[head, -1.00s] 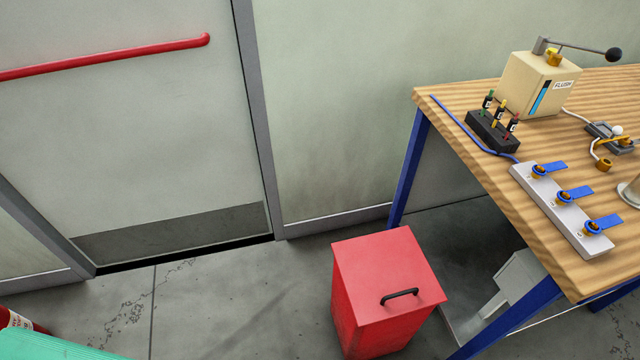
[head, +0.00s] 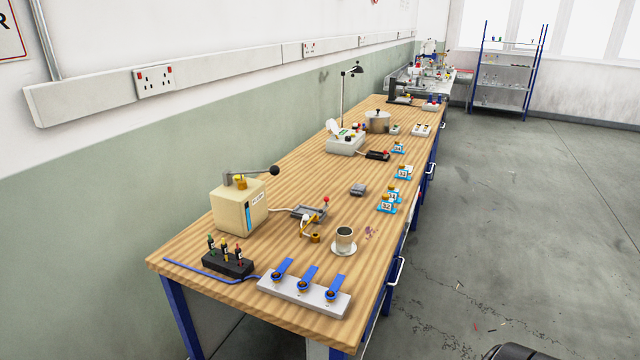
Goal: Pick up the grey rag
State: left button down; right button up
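A small flat grey item (head: 358,189) lies on the wooden bench top (head: 290,200), near its middle. It may be the folded grey rag, but it is too small to be sure. Neither of my grippers can be made out in the head view.
A cream FLUSH box with a lever (head: 239,207) stands at the bench's near left. Floor at right (head: 530,220) is mostly clear.

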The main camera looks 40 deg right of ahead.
aim_at(358, 189)
jog(key=z, duration=1.6)
jog(key=i+l, duration=0.15)
jog(key=l, duration=0.2)
jog(key=i+l, duration=0.15)
jog(key=l, duration=0.2)
jog(key=i+l, duration=0.15)
jog(key=l, duration=0.25)
jog(key=i+l, duration=0.15)
jog(key=l, duration=0.2)
